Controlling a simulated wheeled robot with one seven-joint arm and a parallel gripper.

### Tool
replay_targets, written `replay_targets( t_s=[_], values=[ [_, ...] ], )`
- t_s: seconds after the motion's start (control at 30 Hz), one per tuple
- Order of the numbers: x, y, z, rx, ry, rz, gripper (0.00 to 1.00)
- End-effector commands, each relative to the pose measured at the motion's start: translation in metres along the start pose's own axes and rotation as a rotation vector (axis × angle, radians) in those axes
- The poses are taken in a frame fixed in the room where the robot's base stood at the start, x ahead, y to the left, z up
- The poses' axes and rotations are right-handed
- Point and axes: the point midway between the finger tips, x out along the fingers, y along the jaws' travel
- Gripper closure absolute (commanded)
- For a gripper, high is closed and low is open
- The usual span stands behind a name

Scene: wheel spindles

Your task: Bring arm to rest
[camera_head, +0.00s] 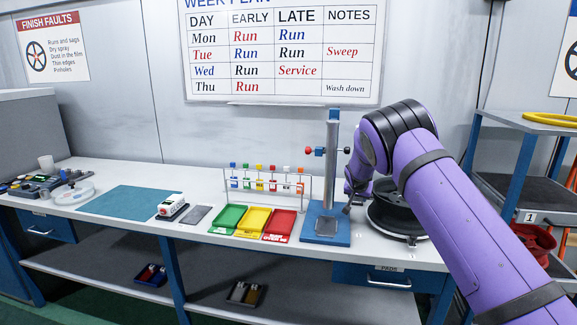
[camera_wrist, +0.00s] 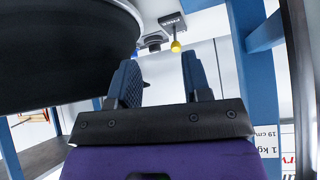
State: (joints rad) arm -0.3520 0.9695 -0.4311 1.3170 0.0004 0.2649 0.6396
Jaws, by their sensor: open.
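My purple arm reaches over the right part of the workbench (camera_head: 130,173) in the head view. My gripper shows in the wrist view (camera_wrist: 160,80) with two dark blue fingers held apart and nothing between them. A round black wheel-like part (camera_head: 398,222) sits on the bench just right of the gripper. A large dark round shape (camera_wrist: 65,45) fills the upper left of the wrist view.
Green (camera_head: 228,219), yellow (camera_head: 253,221) and red (camera_head: 279,225) trays lie left of the stand, before a rack of coloured spindles (camera_head: 267,184). A blue mat (camera_head: 130,201) lies farther left. A shelf unit (camera_head: 525,190) stands at right, close to my arm.

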Motion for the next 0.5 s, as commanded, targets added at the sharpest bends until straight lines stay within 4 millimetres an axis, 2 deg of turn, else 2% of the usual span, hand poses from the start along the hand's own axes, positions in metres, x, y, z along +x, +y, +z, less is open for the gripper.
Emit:
replay_targets(
  t_s=[0.27, 0.37, 0.5],
  values=[
    [-0.042, 0.019, -0.018, 0.021, -0.025, -0.001, 0.56],
    [-0.066, 0.029, -0.026, 0.029, -0.038, -0.004, 0.56],
    [-0.114, 0.049, -0.038, 0.041, -0.068, -0.013, 0.56]
  ],
)
